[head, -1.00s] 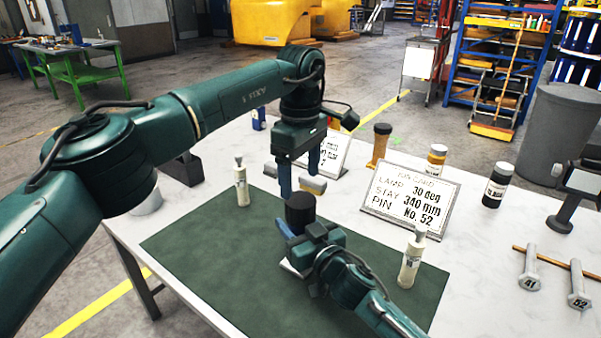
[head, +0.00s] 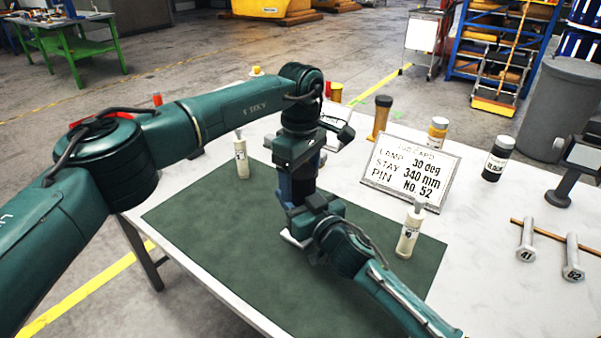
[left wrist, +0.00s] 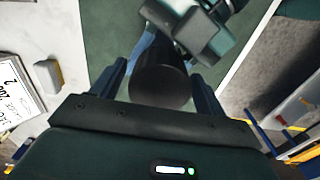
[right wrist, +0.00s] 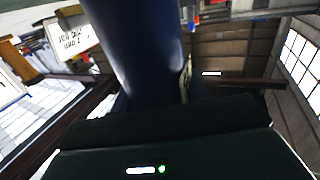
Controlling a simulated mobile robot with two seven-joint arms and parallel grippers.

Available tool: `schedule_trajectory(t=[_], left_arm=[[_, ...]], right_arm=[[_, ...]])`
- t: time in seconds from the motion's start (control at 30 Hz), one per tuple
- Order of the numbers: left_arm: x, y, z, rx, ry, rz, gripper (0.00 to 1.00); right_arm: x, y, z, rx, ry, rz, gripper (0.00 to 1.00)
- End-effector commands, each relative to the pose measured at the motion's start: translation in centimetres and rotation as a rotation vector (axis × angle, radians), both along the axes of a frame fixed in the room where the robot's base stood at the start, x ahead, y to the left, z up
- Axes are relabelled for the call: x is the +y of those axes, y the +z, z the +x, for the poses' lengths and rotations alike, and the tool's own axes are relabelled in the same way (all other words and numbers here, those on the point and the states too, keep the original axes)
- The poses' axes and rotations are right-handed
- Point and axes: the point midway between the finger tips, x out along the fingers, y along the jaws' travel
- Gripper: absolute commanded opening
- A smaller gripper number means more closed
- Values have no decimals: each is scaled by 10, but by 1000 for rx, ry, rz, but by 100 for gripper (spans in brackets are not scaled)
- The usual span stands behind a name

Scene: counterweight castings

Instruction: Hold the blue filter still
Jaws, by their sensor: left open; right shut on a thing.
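The blue filter (right wrist: 145,45) stands as a dark blue cylinder close in front of the right wrist camera. My right gripper (head: 302,222) is shut on it above the green mat (head: 215,235). In the left wrist view the filter's black round top (left wrist: 160,85) lies between the fingers of my left gripper (left wrist: 158,68). My left gripper (head: 297,188) is open and points down over the filter from above, with a finger on either side. In the head view the two grippers hide nearly all of the filter. I cannot tell whether the left fingers touch it.
White bottles stand at the mat's left (head: 241,158) and right (head: 410,232). A job card (head: 412,180) stands behind the mat. The mat's front is clear.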

Motion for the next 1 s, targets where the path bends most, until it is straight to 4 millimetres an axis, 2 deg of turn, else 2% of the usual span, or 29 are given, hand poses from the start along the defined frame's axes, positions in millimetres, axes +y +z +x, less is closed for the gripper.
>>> schedule_trajectory(t=[0.07, 0.57, 0.73, 1.0], left_arm=[[0, 0, 0, 0, 0, 0, 69], [0, 1, 0, 0, 0, 0, 29], [0, 1, 0, 0, 88, 0, 29], [0, 1, 0, 0, 502, 0, 29]], right_arm=[[0, -1, -1, 3, 1, 1, 0], [0, -1, -1, 3, 1, 1, 0], [0, -1, -1, 3, 1, 1, 0], [0, -1, 0, 4, 0, 0, 0]])
